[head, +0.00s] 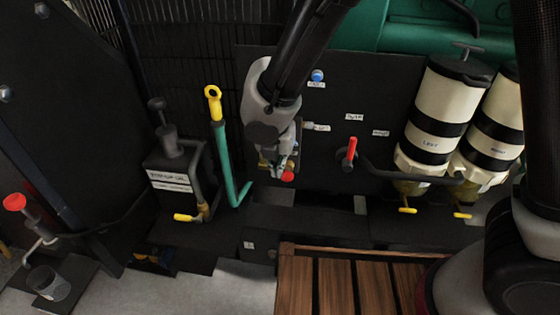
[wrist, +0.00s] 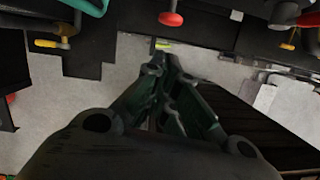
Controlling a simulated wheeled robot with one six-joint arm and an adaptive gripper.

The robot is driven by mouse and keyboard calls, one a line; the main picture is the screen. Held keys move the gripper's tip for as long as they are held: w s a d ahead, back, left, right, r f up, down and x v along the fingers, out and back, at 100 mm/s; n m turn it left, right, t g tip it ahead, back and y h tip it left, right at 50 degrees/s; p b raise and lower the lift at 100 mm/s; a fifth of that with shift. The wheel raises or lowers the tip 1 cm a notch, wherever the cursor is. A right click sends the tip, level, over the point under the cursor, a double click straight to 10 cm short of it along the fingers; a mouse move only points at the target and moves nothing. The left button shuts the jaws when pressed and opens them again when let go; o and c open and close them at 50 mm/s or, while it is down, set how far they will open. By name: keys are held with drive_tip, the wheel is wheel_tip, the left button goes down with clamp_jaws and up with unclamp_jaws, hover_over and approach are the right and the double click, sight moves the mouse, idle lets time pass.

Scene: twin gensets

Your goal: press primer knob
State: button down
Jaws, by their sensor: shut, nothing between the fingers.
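My gripper (head: 284,163) points down in front of the dark panel, shut and empty. In the wrist view its fingers (wrist: 170,62) meet at the tips. A round red knob (head: 287,177) shows just below the fingers in the head view. In the wrist view a red knob (wrist: 171,19) on a short stem stands beyond the fingertips, with a gap in the picture. No readable label names the primer knob. A black-topped plunger (head: 157,104) stands on a labelled black can at left, and a red-topped one (head: 14,202) at far left.
A yellow-topped green lever (head: 213,103) and yellow tap handle (head: 184,217) are left of my gripper. A red-handled valve (head: 351,148) and cream-and-black filters (head: 441,100) are to the right. A wooden slatted platform (head: 345,280) lies below.

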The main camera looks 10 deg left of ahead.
sight(287, 173)
drive_tip(key=s, duration=0.2)
drive_tip(key=shift+s+f, duration=0.35)
drive_tip(key=shift+f, duration=0.05)
drive_tip(key=w+f, duration=0.6)
drive_tip(key=f, duration=0.3)
drive_tip(key=shift+w+d+f, duration=0.2)
drive_tip(key=shift+d+f, duration=0.05)
drive_tip(key=shift+d, duration=0.2)
